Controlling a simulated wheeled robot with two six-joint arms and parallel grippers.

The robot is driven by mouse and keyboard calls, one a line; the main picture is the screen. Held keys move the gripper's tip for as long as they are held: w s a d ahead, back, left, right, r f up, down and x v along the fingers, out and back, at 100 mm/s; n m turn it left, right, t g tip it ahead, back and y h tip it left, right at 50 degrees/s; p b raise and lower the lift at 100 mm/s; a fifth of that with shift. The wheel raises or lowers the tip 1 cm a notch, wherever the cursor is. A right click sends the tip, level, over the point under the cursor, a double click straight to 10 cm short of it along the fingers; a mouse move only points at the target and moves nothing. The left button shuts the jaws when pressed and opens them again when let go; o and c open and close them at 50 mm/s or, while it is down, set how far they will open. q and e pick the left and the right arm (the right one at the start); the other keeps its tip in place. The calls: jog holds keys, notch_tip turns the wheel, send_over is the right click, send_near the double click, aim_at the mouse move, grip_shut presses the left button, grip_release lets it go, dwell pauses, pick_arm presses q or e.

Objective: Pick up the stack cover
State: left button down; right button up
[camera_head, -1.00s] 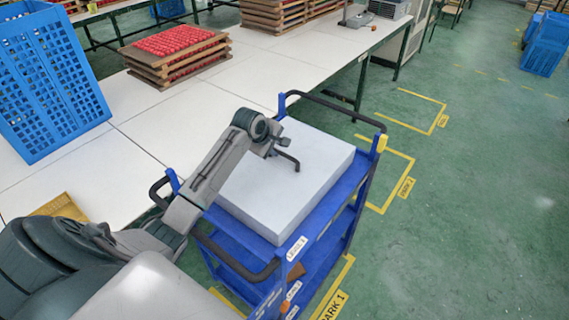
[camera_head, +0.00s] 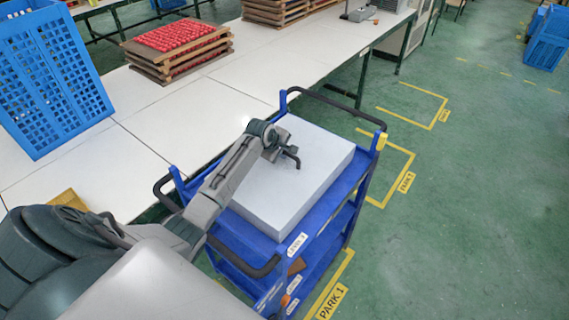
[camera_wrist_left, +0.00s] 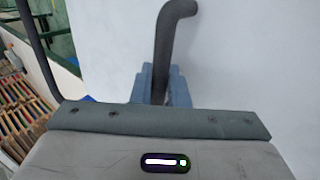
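The stack cover (camera_head: 311,178) is a large pale grey-white box shape on top of the blue trolley (camera_head: 352,197). A dark bent handle bar stands on its top; its end (camera_head: 293,158) shows just past my left gripper (camera_head: 280,151). In the left wrist view the handle (camera_wrist_left: 175,35) rises between the two blue-grey fingers of my left gripper (camera_wrist_left: 161,88), which sit close against it on both sides. The pale cover surface (camera_wrist_left: 250,60) fills the right of that view. The cover appears to rest on the trolley; its underside is hidden. My right gripper is not in view.
A white table (camera_head: 215,105) runs behind the trolley, with a blue crate (camera_head: 55,90) and stacked wooden trays of red pieces (camera_head: 178,42). The trolley has black handles at both ends. Green floor with yellow markings (camera_head: 412,182) is open to the right.

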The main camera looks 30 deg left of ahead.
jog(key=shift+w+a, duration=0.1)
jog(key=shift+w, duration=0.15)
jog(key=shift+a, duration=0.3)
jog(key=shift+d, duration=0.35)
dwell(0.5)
pick_arm(q)
notch_tip(320, 180, up, 9)
jog(key=b, duration=0.3)
jog(key=shift+w+f, duration=0.1)
jog(key=shift+r+b, duration=0.35)
jog(key=shift+r, duration=0.3)
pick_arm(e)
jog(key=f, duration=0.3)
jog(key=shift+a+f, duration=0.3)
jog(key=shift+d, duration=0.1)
